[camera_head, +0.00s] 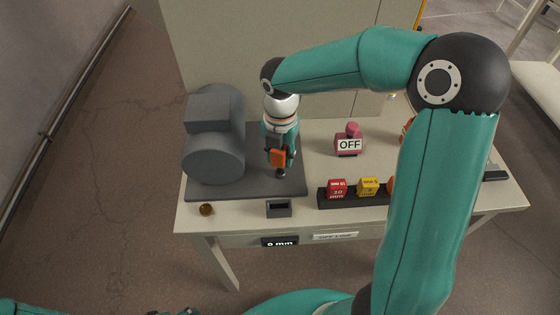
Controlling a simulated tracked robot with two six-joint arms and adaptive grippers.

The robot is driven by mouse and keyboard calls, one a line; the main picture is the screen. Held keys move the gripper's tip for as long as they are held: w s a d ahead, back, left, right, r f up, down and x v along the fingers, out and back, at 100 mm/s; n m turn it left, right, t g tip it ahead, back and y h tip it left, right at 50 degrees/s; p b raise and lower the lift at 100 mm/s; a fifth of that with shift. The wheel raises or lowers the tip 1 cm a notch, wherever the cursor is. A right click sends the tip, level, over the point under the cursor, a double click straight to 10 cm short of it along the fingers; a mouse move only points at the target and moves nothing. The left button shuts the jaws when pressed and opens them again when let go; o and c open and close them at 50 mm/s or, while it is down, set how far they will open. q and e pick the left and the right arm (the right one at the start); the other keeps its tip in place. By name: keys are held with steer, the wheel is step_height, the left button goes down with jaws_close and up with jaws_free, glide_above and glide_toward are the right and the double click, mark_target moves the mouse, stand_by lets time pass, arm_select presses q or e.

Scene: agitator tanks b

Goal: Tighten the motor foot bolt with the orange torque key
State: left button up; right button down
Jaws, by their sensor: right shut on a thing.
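My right gripper (279,167) is shut on the orange torque key (277,157), pointing down over the right part of the dark base plate (235,188). The key's dark lower end (280,174) is at or just above the plate near its front right. The motor foot bolt is not clearly visible there; the key and gripper hide that spot. The grey motor (214,150) sits on the plate to the left of the gripper. Only a small dark part, perhaps of my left gripper (172,312), shows at the bottom edge; its jaws cannot be made out.
A black rack (324,198) holds a red block (337,188) and a yellow block (368,186). A pink-red OFF switch (348,142) stands behind. A small dark box (278,208) and a brass-coloured round piece (206,209) are at the table's front. My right arm hides the table's right part.

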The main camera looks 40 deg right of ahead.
stand_by(0.3)
steer(key=shift+m, duration=1.5)
steer(key=shift+m+b, duration=0.3)
steer(key=shift+m, duration=1.2)
steer(key=shift+f, duration=0.1)
steer(key=shift+s+m, duration=0.1)
steer(key=shift+m, duration=1.4)
